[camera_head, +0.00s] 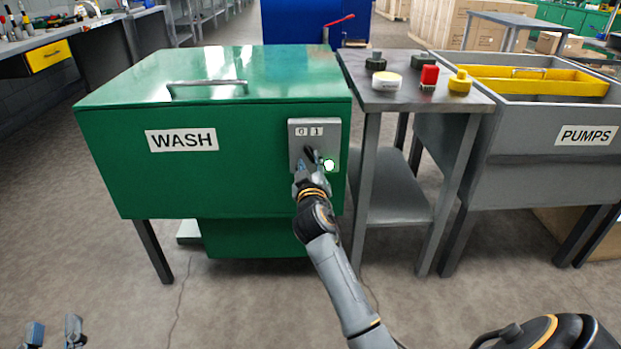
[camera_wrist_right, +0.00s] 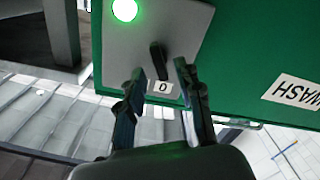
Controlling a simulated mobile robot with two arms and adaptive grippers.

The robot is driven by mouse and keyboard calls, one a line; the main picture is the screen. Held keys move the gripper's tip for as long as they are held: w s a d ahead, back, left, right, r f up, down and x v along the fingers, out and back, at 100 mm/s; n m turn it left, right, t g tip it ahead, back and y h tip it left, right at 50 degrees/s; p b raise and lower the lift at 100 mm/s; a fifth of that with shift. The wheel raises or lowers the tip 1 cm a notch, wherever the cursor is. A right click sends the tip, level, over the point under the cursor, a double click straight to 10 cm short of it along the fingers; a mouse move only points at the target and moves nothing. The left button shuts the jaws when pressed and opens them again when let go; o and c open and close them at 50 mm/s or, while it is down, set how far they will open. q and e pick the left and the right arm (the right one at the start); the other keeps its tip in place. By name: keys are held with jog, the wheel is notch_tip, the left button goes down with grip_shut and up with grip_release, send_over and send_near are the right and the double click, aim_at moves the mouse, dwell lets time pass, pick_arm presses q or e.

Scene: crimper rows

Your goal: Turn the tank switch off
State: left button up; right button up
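The green wash tank (camera_head: 215,110) carries a grey switch panel (camera_head: 299,131) on its front right. The panel has 0 and 1 labels, a black switch knob (camera_head: 309,154) and a lamp (camera_head: 329,165) glowing green. In the right wrist view, upside down, the knob (camera_wrist_right: 157,59) leans with its label end towards the 0, and the lamp (camera_wrist_right: 125,9) is lit. My right gripper (camera_wrist_right: 160,70) is open, with its fingertips apart on either side of the knob's label end; contact cannot be told. My left gripper (camera_head: 54,330) is open and empty at the bottom left, far from the tank.
A grey side table (camera_head: 392,99) with several knobs and small items stands right of the tank. A grey pumps basin (camera_head: 500,140) is further right. A workbench with a yellow drawer (camera_head: 48,56) is at the left. The floor in front of the tank is clear.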

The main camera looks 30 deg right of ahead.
jog(key=v, duration=0.9)
jog(key=shift+s, duration=0.1)
